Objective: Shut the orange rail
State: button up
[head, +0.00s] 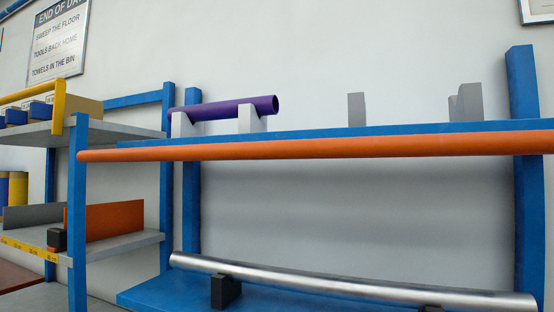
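The orange rail (315,149) is a long round bar running nearly level across the front of the upper blue shelf (400,130). Its rounded left end overlaps the blue post (78,215) of the left rack in the picture; I cannot tell whether it touches that post. Its right part passes in front of the right blue upright (527,90) and leaves the frame at the right edge. No hinge or latch shows. My gripper is not in view.
A purple tube (232,108) lies on grey supports on the upper shelf. A silver bar (345,285) rests on black blocks below. The left rack holds a yellow rail (58,103), blue bins and an orange panel (110,221). Open space lies between rail and silver bar.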

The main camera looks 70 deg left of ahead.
aim_at(525, 142)
jog(key=u, duration=2.7)
jog(key=k+z, duration=0.25)
jog(key=k, duration=0.3)
jog(key=k+l+z, duration=0.25)
jog(key=k, duration=0.25)
